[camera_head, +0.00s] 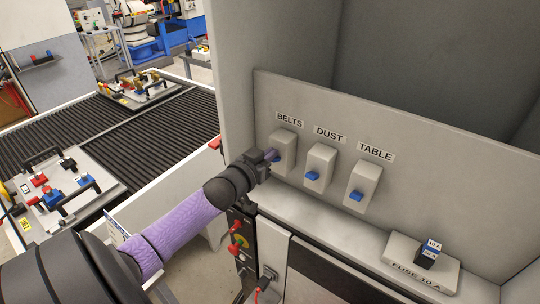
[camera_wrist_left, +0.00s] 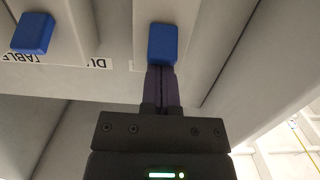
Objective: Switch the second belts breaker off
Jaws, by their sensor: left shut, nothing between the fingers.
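Three pale breakers stand in a row on a grey panel, labelled BELTS, DUST and TABLE; I see only one labelled BELTS. My left gripper (camera_head: 270,155) is shut and empty, its purple tips at the blue switch of the BELTS breaker (camera_head: 287,145), which it mostly hides. In the left wrist view the shut tips (camera_wrist_left: 162,72) lie at the edge of a blue switch (camera_wrist_left: 163,44), seemingly touching; its position is unclear. The DUST breaker (camera_head: 322,155) and TABLE breaker (camera_head: 367,177) have blue switches low on their fronts. My right gripper is not in view.
A fuse block (camera_head: 410,265) marked FUSE 10 A sits on the ledge at lower right. Another blue switch (camera_wrist_left: 32,33) is beside the tips in the wrist view. A roller conveyor (camera_head: 150,140) with fixture trays (camera_head: 95,215) lies left. Red connectors (camera_head: 235,249) are below the panel.

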